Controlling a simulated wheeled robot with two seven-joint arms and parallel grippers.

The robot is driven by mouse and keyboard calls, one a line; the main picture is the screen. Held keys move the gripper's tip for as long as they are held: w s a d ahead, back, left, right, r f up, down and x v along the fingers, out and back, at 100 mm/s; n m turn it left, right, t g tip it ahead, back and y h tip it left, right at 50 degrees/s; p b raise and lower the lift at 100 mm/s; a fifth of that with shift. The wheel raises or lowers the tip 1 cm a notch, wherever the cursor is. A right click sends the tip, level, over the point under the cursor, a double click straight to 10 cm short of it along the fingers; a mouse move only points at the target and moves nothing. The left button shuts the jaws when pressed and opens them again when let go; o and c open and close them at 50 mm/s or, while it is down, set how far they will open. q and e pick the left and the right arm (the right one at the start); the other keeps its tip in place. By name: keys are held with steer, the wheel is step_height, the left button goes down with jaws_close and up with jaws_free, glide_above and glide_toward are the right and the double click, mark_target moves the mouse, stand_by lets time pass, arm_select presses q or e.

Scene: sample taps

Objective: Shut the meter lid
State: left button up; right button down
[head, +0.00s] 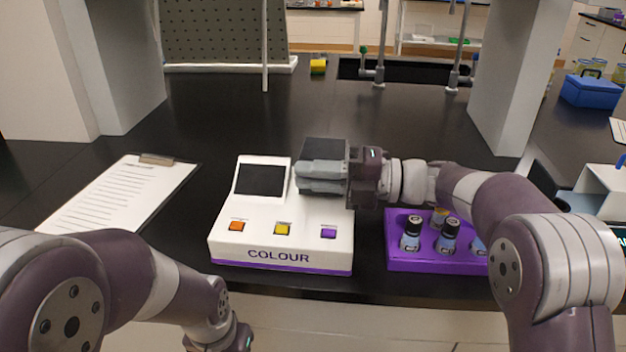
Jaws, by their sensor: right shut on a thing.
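The white colour meter (225,245) stands on the black bench, with a dark screen (260,180) and orange, yellow and purple buttons along its front. Its dark grey lid (323,149) shows at the back right of the meter, raised, with its lower part hidden by my right gripper. My right gripper (318,178) reaches in from the right over the meter's right part, its fingers shut on the lid. The contact itself and the sample well are hidden behind the fingers. My left arm hangs at the lower left, and its fingers are below the picture.
A purple rack (404,264) with several dark-capped vials stands right of the meter, under my right forearm. A clipboard (125,190) lies to the left. Grey posts rise at both sides. The bench behind the meter is clear up to the sink (400,72).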

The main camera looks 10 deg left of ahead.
mark_target(314, 153)
stand_by(0.4)
steer(key=c, duration=1.2)
jaws_free()
steer(key=shift+d, duration=0.1)
steer(key=shift+r, duration=0.4)
step_height(314, 153, up, 3)
steer(key=shift+r+p, duration=0.2)
steer(key=shift+p, duration=0.3)
steer(key=s+d+r, duration=0.4)
steer(key=d+r, duration=0.2)
steer(key=d, duration=0.4)
steer(key=shift+s+d+r, duration=0.3)
steer(key=shift+s+r, duration=0.1)
steer(key=shift+r+p, duration=0.1)
steer(key=shift+p, duration=0.25)
